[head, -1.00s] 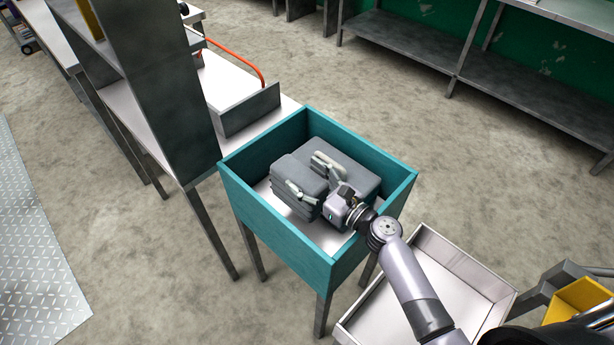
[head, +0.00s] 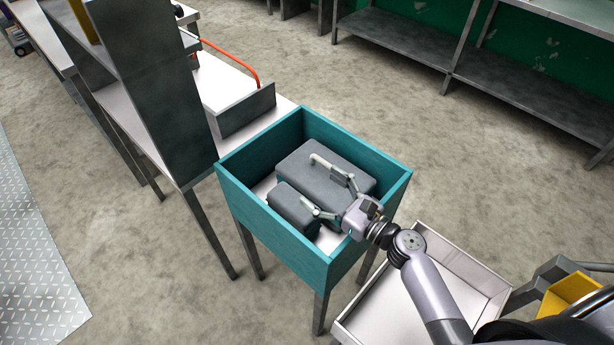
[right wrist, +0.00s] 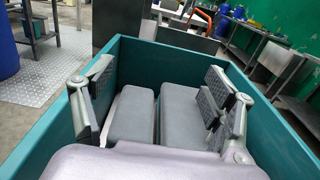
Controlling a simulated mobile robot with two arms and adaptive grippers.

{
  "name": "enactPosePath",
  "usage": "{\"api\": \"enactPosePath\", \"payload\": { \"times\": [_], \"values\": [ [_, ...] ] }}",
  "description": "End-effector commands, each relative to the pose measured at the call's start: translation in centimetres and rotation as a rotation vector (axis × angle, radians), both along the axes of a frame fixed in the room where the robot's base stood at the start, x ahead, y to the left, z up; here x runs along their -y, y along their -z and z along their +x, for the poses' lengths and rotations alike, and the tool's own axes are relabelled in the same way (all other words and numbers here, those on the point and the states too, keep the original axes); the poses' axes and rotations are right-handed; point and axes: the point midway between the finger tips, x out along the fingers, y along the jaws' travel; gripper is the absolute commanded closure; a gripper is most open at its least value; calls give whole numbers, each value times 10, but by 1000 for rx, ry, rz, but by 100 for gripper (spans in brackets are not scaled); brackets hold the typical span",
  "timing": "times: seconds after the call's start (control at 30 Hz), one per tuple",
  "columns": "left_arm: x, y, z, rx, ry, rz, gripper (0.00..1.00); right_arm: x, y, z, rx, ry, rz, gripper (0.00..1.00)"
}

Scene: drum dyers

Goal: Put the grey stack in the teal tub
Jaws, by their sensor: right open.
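Two grey blocks with rounded edges lie side by side inside the teal tub (head: 262,222). The smaller, left one (head: 291,203) looks like the grey stack; the larger grey one (head: 308,172) is beside it. The right wrist view also shows the smaller one (right wrist: 132,115) and the larger one (right wrist: 183,118), with a narrow gap between them. My right gripper (head: 308,183) is open over the tub, its fingers spread wide above the blocks. My left gripper is not in view.
A shallow pale tray (head: 458,262) stands right of the tub, under my arm. A dark upright panel (head: 165,90) and a metal bench with an orange-red rail (head: 245,62) adjoin the tub's far left.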

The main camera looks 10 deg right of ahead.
Motion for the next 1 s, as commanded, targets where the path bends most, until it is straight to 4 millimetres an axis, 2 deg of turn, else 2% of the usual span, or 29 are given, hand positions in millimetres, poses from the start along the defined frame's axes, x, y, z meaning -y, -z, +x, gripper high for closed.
{"api": "enactPosePath", "payload": {
  "times": [0.1,0.3,0.5,1.0],
  "values": [
    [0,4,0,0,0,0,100,14,2,-22,-2,1,-1,22],
    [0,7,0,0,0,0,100,28,1,-43,-1,1,1,22],
    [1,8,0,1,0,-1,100,32,0,-48,0,0,0,22],
    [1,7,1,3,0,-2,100,32,0,-48,1,0,1,22]
  ]
}}
